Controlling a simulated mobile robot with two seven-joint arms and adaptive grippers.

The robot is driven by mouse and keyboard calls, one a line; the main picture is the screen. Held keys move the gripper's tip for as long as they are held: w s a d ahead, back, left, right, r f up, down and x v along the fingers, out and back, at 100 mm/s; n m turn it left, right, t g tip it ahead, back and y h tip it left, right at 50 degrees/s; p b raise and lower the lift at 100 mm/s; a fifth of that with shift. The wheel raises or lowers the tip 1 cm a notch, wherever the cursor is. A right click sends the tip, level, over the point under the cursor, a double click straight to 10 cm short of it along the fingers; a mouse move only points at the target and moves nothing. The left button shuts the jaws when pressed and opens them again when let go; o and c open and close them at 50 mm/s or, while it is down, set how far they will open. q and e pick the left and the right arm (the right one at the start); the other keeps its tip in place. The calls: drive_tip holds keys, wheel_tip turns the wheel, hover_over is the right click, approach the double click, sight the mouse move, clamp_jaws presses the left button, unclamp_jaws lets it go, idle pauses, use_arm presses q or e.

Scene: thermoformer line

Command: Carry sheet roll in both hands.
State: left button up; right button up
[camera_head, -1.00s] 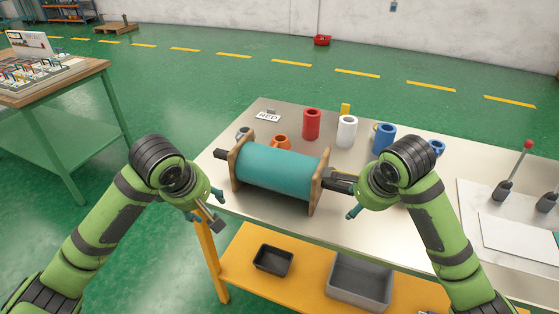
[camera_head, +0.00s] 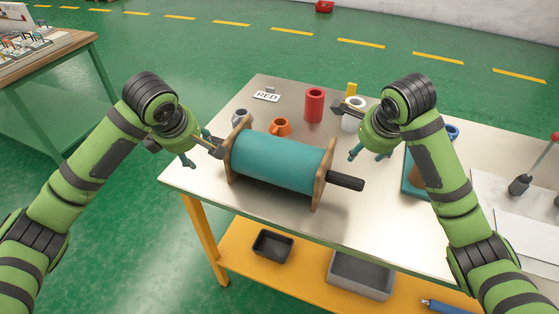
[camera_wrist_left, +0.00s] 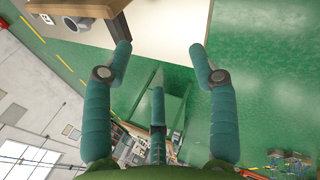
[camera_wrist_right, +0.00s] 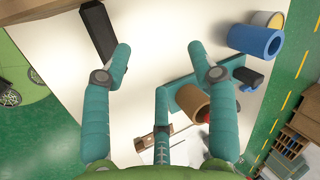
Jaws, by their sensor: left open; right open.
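The sheet roll (camera_head: 278,163) is a teal cylinder between two wooden end plates, lying on the metal table (camera_head: 270,215). A dark handle (camera_head: 346,181) sticks out at its right end and is bare. My left gripper (camera_head: 200,148) is open at the roll's left end, partly covering the handle there. In the left wrist view a dark handle end (camera_wrist_left: 118,26) shows beside one fingertip. My right gripper (camera_head: 366,148) is open and empty, above and behind the right handle. In the right wrist view that handle (camera_wrist_right: 98,32) lies outside the fingers, left of them.
A blue cylinder (camera_wrist_right: 256,40) shows in the right wrist view. Black (camera_head: 272,245) and grey (camera_head: 362,275) bins sit on the lower shelf.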

use_arm(q)
drive_tip(key=x, duration=0.9)
drive_tip(key=shift+w+f, duration=0.15)
drive_tip(key=shift+f, duration=0.2)
use_arm(e)
drive_tip(key=x, duration=0.9)
drive_tip(key=shift+w+f, duration=0.2)
drive_tip(key=shift+f, duration=0.15)
use_arm(q)
drive_tip(key=shift+w+d+f, duration=0.15)
drive_tip(key=shift+f, duration=0.05)
use_arm(e)
drive_tip(key=shift+w+a+f, duration=0.1)
drive_tip(key=shift+w+f, duration=0.05)
drive_tip(key=shift+f, duration=0.05)
use_arm(q)
drive_tip(key=shift+d, duration=0.6)
use_arm(e)
drive_tip(key=shift+a, duration=0.6)
use_arm(q)
drive_tip(key=shift+d, duration=0.1)
use_arm(e)
drive_tip(key=shift+a, duration=0.1)
